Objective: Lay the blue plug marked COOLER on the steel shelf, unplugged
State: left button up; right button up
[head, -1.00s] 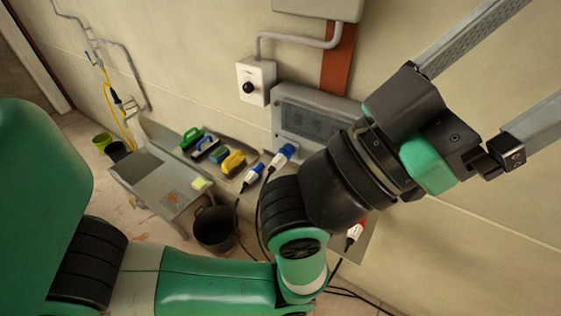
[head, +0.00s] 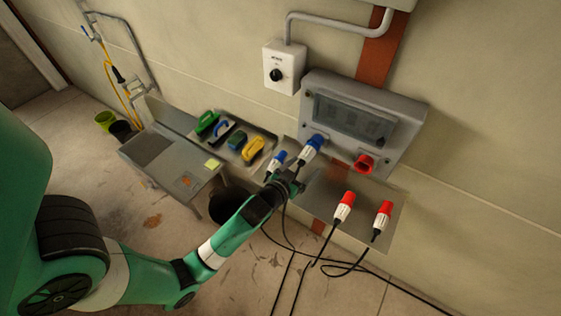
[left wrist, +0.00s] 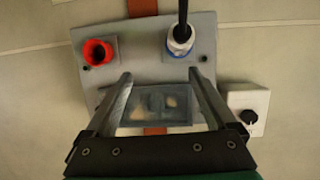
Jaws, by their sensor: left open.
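A blue-and-white plug (head: 311,148) sits in the left socket of the grey panel (head: 411,112); its marking is not legible. It also shows in the left wrist view (left wrist: 180,41), its black cable running up the picture. Another blue plug (head: 277,160) lies to its left. My left gripper (head: 293,178) is close to the plugged-in plug, below it in the head view. In the left wrist view its fingers (left wrist: 159,76) are spread, with nothing between them, short of the plug. The steel shelf (head: 320,199) is under the panel. My right gripper is out of view.
Two red plugs (head: 344,206) (head: 383,214) lie on the shelf. A red socket (head: 365,163) on the panel is empty. Left are a tray with several brushes (head: 254,149) and a grey bench (head: 150,150). Black cables (head: 300,262) hang to the floor. A rotary switch (head: 283,68) is above.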

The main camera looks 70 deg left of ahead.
aim_at(303, 159)
pick_arm(q)
jog(key=s+a+f+g, duration=0.1)
jog(key=s+f, duration=0.1)
jog(key=s, duration=0.1)
jog(key=shift+n, duration=0.4)
jog(key=b+x, duration=0.6)
jog(key=x, duration=0.3)
jog(key=shift+a+f, duration=0.15)
jog(key=shift+a, duration=0.25)
jog(key=shift+w+a+f+b, duration=0.1)
jog(key=shift+w+a+b, duration=0.4)
jog(key=shift+w+b, duration=0.2)
grip_shut()
